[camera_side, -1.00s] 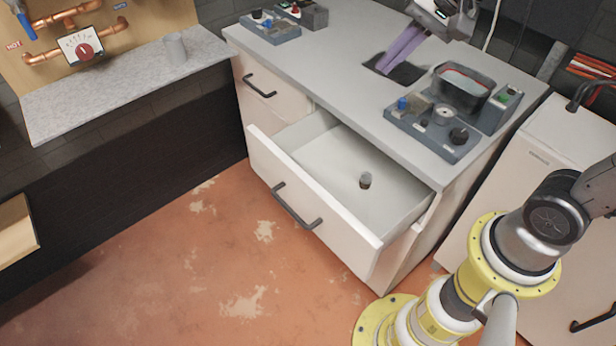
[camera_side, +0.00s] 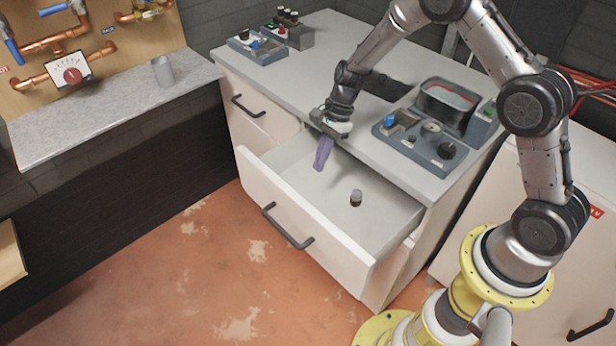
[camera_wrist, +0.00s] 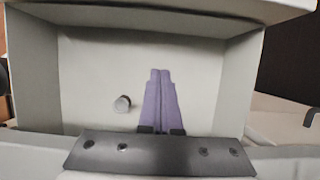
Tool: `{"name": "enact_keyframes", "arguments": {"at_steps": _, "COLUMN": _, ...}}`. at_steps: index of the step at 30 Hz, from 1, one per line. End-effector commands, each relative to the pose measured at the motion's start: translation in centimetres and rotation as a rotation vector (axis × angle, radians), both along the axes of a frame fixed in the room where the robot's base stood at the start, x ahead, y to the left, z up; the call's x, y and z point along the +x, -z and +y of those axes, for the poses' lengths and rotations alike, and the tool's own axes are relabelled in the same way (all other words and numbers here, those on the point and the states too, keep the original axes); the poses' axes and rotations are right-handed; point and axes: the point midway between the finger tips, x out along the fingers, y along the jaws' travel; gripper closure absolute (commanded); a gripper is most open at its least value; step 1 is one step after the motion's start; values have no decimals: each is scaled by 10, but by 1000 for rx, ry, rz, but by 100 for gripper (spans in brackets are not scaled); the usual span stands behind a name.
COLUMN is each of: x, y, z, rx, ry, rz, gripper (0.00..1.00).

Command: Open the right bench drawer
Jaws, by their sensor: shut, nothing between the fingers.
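The right bench drawer (camera_side: 335,239) is pulled out, with its black bar handle (camera_side: 287,227) on the front face. Its light interior fills much of the wrist view (camera_wrist: 92,72). A small dark-topped cylinder (camera_side: 356,199) stands on the drawer floor and also shows in the wrist view (camera_wrist: 121,104), left of my fingers. My gripper (camera_side: 318,166) points down over the open drawer, near its back edge by the bench top. Its purple fingers (camera_wrist: 160,74) are shut together and empty, apart from the cylinder and the handle.
The left drawer (camera_side: 245,118) is closed. A white cabinet (camera_side: 560,160) stands right. The floor in front is clear.

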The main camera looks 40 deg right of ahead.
Motion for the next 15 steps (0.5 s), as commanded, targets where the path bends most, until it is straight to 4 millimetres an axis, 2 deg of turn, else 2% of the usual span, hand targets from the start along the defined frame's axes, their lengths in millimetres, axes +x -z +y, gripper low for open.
{"name": "enact_keyframes", "arguments": {"at_steps": 15, "x": -1, "y": 89, "z": 36, "rx": -1, "ry": -4, "rz": 2, "gripper": 100}}
